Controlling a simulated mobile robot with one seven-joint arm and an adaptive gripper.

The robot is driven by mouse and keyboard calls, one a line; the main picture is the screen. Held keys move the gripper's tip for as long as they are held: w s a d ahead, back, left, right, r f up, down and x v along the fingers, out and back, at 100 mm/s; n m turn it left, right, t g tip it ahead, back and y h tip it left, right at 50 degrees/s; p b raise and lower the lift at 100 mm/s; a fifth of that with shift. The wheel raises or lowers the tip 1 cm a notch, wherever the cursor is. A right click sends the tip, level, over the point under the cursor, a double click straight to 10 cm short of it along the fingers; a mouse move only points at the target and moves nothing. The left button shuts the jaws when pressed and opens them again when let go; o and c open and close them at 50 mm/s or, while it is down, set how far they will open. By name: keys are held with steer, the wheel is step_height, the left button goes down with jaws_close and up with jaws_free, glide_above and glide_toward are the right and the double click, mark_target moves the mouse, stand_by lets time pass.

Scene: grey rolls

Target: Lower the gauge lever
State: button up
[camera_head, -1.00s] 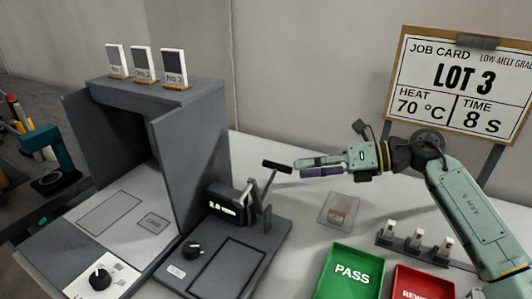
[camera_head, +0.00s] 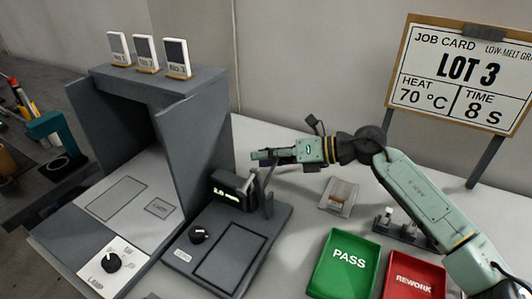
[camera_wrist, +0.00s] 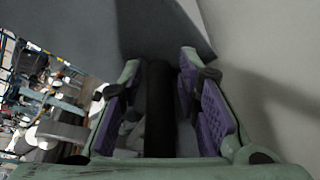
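The gauge (camera_head: 232,190) is a dark unit with a lit green display, standing on a grey base plate (camera_head: 272,222). Its lever (camera_head: 268,188) rises at the gauge's right side. The lever's black handle is hidden behind my gripper in the head view. My gripper (camera_head: 258,155) is level at the top of the lever. In the wrist view, the black handle (camera_wrist: 160,110) runs between the two purple-padded fingers of my gripper (camera_wrist: 160,68). A gap shows on the handle's left side, and the right pad is close to it. The fingers look apart, not clamped.
A tall grey chamber (camera_head: 185,140) stands left of the gauge, with several small cards on top. A green PASS tray (camera_head: 347,262) and red REWORK tray (camera_head: 414,278) lie at the front right. A small pouch (camera_head: 339,196) and a dark rack (camera_head: 402,228) lie under my arm.

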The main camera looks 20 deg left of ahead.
steer(key=shift+c, duration=0.2)
jaws_close()
stand_by(0.6)
